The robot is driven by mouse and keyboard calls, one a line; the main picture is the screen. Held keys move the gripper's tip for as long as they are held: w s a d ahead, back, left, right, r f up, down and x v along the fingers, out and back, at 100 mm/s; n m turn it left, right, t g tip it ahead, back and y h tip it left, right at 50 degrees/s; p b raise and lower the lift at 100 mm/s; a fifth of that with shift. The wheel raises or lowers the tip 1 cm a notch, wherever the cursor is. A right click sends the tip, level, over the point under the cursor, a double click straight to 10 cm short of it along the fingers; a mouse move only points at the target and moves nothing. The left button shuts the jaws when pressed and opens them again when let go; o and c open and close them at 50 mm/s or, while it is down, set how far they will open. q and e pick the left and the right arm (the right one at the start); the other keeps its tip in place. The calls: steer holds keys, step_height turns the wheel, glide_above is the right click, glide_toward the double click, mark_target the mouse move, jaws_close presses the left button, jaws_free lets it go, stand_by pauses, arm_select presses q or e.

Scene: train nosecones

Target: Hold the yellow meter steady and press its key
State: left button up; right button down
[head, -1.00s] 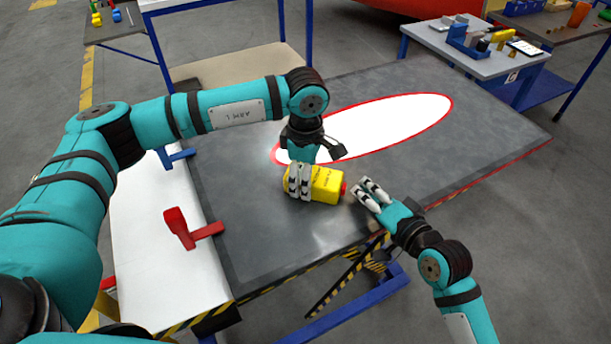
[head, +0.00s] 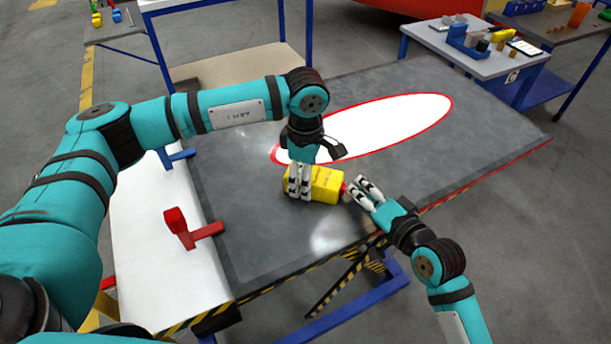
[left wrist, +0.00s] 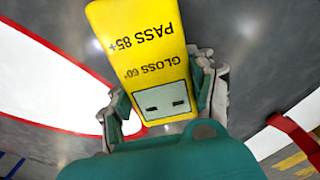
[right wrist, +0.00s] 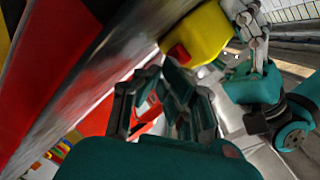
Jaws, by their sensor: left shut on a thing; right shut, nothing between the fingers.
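The yellow meter (head: 327,185) lies on the dark grey panel, its red key (head: 344,188) at the right end. My left gripper (head: 300,192) is shut on the meter from above, near its left end. The left wrist view shows the meter's yellow face (left wrist: 145,50) with "GLOSS 60°" and "PASS 85+" and a small display, a finger on each side. My right gripper (head: 363,190) is shut and empty, its fingertips at the right end close to the key. The right wrist view shows the red key (right wrist: 178,54) just beyond the fingers (right wrist: 160,85); contact cannot be told.
The dark panel (head: 450,150) carries a white oval with a red rim behind the meter. A red clamp (head: 190,230) stands at the panel's left edge. A side table (head: 470,55) with small items stands at the back right.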

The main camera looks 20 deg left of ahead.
arm_select(q)
steer(key=shift+s+f, duration=0.1)
steer(key=shift+f, duration=0.05)
arm_select(e)
steer(key=shift+a, duration=0.15)
steer(key=shift+d, duration=0.65)
steer(key=shift+d, duration=3.05)
arm_select(q)
steer(key=o, duration=1.6)
